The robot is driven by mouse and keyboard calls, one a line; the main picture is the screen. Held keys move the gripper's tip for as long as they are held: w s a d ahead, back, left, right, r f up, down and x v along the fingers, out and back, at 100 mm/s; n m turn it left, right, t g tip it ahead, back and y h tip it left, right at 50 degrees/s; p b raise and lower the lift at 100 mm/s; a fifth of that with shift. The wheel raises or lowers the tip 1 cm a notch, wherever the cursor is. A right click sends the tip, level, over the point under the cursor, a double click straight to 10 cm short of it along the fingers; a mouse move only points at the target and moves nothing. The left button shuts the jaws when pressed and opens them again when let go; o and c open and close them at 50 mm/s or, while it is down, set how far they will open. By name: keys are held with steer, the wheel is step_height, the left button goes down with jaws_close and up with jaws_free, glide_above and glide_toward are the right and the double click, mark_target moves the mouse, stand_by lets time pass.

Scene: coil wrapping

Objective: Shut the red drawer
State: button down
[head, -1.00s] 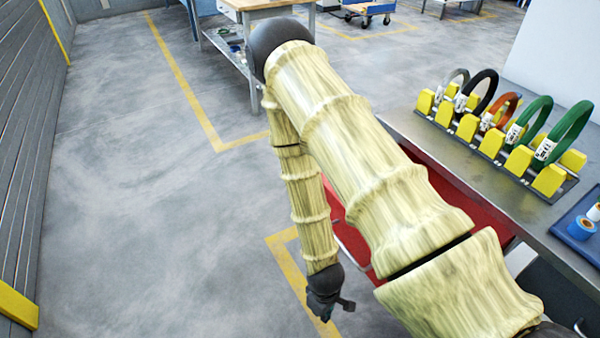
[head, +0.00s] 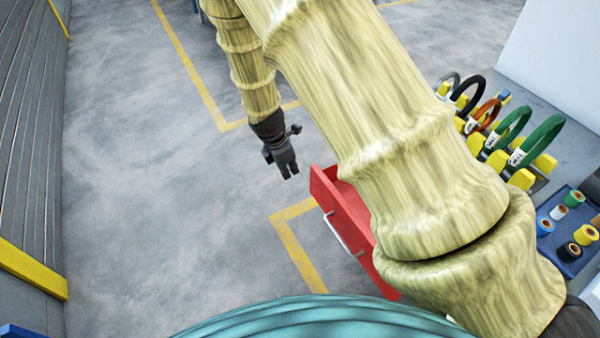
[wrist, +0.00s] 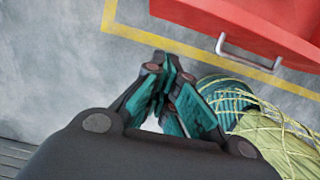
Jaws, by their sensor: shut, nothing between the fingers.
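The red drawer (head: 345,218) stands pulled out from under the workbench, with a silver bar handle (head: 343,233) on its front. My arm hides part of the drawer in the head view. In the wrist view the red drawer front (wrist: 250,25) and its handle (wrist: 250,50) are at the upper right. My gripper (head: 288,170) hangs to the left of the drawer's far front corner, apart from it. In the wrist view my gripper (wrist: 168,75) has its fingers together and holds nothing. It does not touch the handle.
The workbench top at the right carries a rack of coils (head: 490,130) in yellow holders and a blue tray (head: 575,260) with tape rolls. Grey floor (head: 160,200) with yellow lines is free to the left. A ribbed wall (head: 30,150) stands at the far left.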

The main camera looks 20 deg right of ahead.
steer(key=d+f+p, duration=0.3)
steer(key=d+f, duration=0.3)
steer(key=f, duration=0.3)
steer(key=shift+w+d+f, duration=0.15)
steer(key=shift+w+f, duration=0.05)
steer(key=shift+w, duration=0.1)
steer(key=shift+d, duration=0.1)
stand_by(0.4)
